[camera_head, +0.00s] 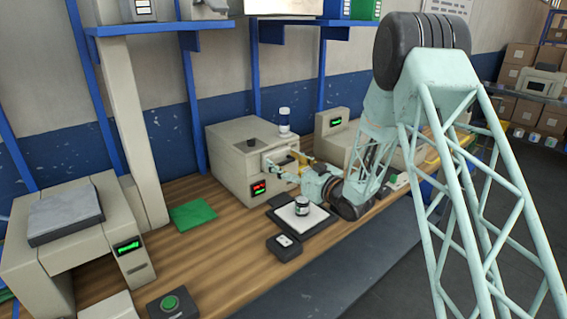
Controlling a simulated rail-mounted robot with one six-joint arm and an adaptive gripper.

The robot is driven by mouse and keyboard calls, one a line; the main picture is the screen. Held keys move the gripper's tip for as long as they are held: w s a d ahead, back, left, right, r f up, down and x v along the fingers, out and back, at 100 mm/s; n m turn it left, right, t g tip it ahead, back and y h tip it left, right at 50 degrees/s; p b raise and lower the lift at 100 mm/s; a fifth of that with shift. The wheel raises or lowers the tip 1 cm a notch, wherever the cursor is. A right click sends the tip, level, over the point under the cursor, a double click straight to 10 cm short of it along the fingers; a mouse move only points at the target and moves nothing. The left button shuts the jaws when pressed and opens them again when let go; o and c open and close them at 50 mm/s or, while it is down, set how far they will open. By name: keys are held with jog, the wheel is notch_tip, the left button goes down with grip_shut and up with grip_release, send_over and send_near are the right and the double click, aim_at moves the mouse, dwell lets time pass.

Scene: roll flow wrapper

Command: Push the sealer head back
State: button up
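A beige box-shaped machine (236,155) with a red and green display stands on the bench, and I take it to be the sealer. A small pale and yellow part (288,160) juts from its front, probably the sealer head, partly covered by my gripper. My gripper (283,170) is right at this part, close to the machine's front face. I cannot tell whether it touches the part, or whether its fingers are open or shut.
A jar (302,206) stands on a dark-edged white pad (287,217) in front of the machine. A dark box (284,247) sits nearer the bench edge. A white and blue bottle (284,121) stands on the machine. Bare bench (215,262) lies to the left.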

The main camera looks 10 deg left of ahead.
jog(key=shift+o, duration=1)
jog(key=shift+a, duration=0.1)
jog(key=shift+s+d+f, duration=0.1)
jog(key=shift+d, duration=0.1)
jog(key=v, duration=1.1)
jog(key=shift+s+d, duration=0.25)
jog(key=shift+d, duration=0.05)
